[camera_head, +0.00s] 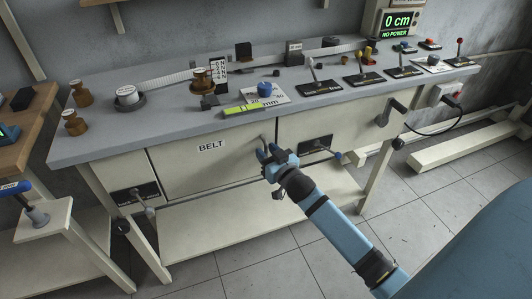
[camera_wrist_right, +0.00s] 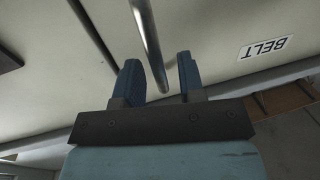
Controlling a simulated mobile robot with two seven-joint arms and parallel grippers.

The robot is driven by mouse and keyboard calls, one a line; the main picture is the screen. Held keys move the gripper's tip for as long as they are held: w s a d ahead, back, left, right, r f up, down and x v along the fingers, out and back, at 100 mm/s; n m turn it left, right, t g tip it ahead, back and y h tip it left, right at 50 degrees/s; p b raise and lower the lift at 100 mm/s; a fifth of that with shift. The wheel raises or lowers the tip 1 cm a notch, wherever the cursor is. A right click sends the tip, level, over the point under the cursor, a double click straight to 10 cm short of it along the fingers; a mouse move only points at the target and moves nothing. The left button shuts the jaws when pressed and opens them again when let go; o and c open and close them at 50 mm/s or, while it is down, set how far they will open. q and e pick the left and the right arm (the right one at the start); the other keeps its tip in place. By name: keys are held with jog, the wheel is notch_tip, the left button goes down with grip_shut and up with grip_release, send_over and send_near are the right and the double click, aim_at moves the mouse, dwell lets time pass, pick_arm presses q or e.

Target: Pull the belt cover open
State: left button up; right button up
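The belt cover (camera_head: 205,165) is a cream panel on the front of the workbench, marked with a BELT label (camera_head: 211,146). It looks shut, flush with the bench front. My right gripper (camera_head: 265,152) is at the cover's right end, by its handle. In the right wrist view the metal bar handle (camera_wrist_right: 148,40) reaches down between the two blue fingers of my right gripper (camera_wrist_right: 158,78). The fingers are apart, with gaps visible beside the bar, so the gripper is open around it. The BELT label also shows upside down there (camera_wrist_right: 264,48). My left gripper is not in view.
The grey bench top (camera_head: 180,125) carries levers, brass weights and a green-yellow gauge (camera_head: 248,109). A display (camera_head: 396,22) reads 0 cm, NO POWER. A crank (camera_head: 390,112) sticks out at the right. A rail runs below the cover. A wooden table stands at left.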

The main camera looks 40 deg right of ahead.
jog(key=shift+w, duration=0.4)
jog(key=shift+c, duration=0.4)
grip_shut()
jog(key=shift+s, duration=0.15)
